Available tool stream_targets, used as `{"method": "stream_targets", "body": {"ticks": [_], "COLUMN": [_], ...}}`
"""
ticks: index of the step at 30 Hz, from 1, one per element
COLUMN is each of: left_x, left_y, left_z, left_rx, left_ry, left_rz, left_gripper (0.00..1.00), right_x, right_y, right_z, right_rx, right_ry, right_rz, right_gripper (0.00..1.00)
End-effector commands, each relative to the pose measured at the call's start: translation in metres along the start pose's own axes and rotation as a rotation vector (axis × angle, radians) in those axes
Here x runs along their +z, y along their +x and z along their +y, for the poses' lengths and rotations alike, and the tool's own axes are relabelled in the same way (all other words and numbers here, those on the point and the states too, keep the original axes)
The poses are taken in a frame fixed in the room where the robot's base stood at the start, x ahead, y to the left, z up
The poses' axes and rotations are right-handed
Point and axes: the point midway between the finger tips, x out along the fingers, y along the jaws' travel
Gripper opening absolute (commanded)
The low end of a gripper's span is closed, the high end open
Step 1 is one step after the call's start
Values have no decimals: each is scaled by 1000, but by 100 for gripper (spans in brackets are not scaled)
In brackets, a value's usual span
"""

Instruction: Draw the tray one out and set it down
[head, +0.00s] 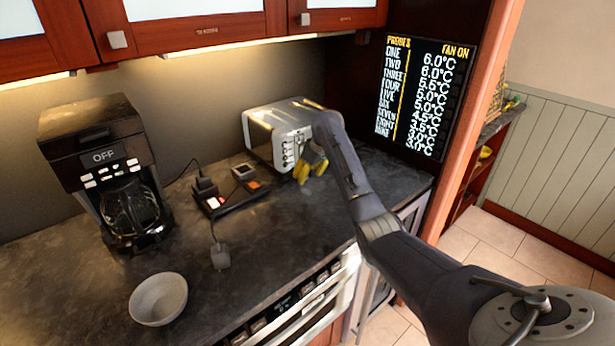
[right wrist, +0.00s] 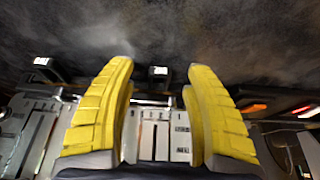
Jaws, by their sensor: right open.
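My right gripper (head: 311,168) is over the counter beside the front of the silver toaster (head: 285,128). In the right wrist view its yellow fingers (right wrist: 158,95) are apart, with nothing held between them. A silver-fronted appliance drawer (head: 320,300) with a row of dark buttons is set under the counter edge and looks closed. A small black tray (head: 248,199) with small devices lies on the counter, left of the gripper. I cannot make out any tray marked one. My left gripper is not in view.
A coffee maker (head: 108,170) stands at the left, with a grey bowl (head: 158,299) in front. Cords lie near the black tray. A black panel listing probe temperatures (head: 420,95) is at the right.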

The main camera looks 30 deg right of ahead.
Motion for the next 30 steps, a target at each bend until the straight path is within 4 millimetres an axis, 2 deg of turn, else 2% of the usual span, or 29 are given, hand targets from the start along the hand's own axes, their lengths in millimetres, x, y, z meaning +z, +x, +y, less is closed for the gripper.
{"method": "stream_targets", "body": {"ticks": [6,18,30], "left_x": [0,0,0], "left_y": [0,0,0], "left_z": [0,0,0], "left_rx": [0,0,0], "left_ry": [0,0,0], "left_rz": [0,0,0], "left_gripper": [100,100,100], "right_x": [0,0,0], "right_y": [11,13,12], "right_z": [0,0,0], "right_rx": [1,0,0], "right_ry": [-1,-1,-1], "right_rz": [0,0,0], "right_gripper": [53,51,5]}}
